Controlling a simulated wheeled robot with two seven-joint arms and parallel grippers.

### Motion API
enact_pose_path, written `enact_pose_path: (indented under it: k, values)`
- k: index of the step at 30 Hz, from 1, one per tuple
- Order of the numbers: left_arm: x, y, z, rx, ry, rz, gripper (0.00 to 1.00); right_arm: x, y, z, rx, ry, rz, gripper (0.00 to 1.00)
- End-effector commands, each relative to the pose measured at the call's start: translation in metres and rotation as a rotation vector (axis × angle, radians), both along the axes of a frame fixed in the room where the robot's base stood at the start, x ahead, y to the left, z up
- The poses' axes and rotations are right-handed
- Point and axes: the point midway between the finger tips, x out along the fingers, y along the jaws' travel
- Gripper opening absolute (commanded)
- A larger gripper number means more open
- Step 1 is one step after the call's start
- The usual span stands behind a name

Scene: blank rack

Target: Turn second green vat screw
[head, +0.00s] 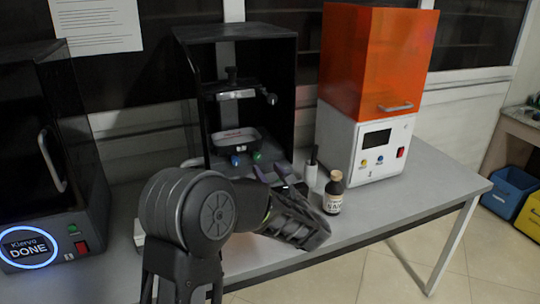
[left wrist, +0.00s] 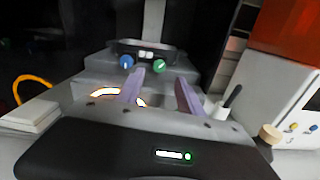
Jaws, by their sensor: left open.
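The black open-fronted printer (head: 283,75) stands on the table with a shallow vat (head: 238,137) inside. A blue screw (head: 235,160) and a green screw (head: 257,157) sit at the front of the vat. In the left wrist view the blue screw (left wrist: 127,62) is left of the green screw (left wrist: 159,66). My left gripper (head: 272,172) is open, its two purple fingers pointing at the printer. In the left wrist view the left gripper (left wrist: 161,78) has the green screw between and beyond its fingertips; contact cannot be told. My right gripper is not in view.
A brown bottle (head: 333,193) and a white cup with a dark tool (head: 311,170) stand right of my gripper. An orange-hooded machine (head: 372,100) is at the right, and a dark machine reading DONE (head: 45,160) at the left. The table's right end (head: 440,185) is clear.

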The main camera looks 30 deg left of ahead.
Motion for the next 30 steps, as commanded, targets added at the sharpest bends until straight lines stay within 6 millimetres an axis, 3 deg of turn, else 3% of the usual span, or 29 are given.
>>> enact_pose_path:
  k: [17,30]
  values:
    - [0.004,0.006,0.001,-0.041,-0.065,0.000,0.44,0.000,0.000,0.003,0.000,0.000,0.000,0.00]
    - [0.039,0.056,0.002,-0.040,-0.065,-0.001,0.44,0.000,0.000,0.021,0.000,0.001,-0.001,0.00]
